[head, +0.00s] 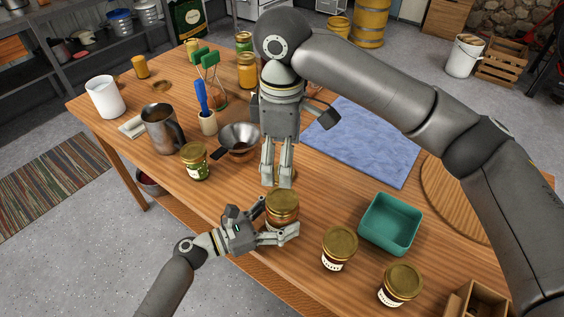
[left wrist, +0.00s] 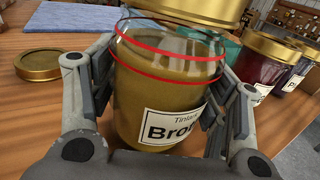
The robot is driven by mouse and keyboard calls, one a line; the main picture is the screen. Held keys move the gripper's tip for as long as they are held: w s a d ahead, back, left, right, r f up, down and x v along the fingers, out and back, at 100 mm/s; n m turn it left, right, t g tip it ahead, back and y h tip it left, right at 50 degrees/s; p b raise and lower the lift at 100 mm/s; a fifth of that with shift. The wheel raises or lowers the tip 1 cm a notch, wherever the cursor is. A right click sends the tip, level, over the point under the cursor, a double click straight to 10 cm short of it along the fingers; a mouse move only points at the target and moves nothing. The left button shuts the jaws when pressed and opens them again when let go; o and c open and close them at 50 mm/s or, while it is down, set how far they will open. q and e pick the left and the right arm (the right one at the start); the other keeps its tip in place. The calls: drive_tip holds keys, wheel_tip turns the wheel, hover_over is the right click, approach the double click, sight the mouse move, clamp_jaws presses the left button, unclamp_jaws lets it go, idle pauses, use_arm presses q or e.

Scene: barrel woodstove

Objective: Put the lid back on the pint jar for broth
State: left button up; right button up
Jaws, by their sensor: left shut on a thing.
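The pint broth jar (head: 281,217) stands near the table's front edge. My left gripper (head: 289,232) is shut around its side. In the left wrist view the jar (left wrist: 160,100) shows a "Bro…" label, brown contents and clear glass above. Another gold lid (left wrist: 52,65) lies flat on the table.
Two lidded jars (head: 340,243) (head: 400,279) and a teal tub (head: 390,224) stand to the right. A blue cloth (head: 365,143) lies behind. My right arm crosses above the table.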

use_arm(q)
drive_tip(key=o, duration=2.1)
drive_tip(key=shift+c, duration=0.2)
drive_tip(key=shift+a, duration=0.1)
drive_tip(key=v, duration=1.1)
drive_tip(key=shift+s+a, duration=0.25)
drive_tip(key=shift+a, duration=0.1)
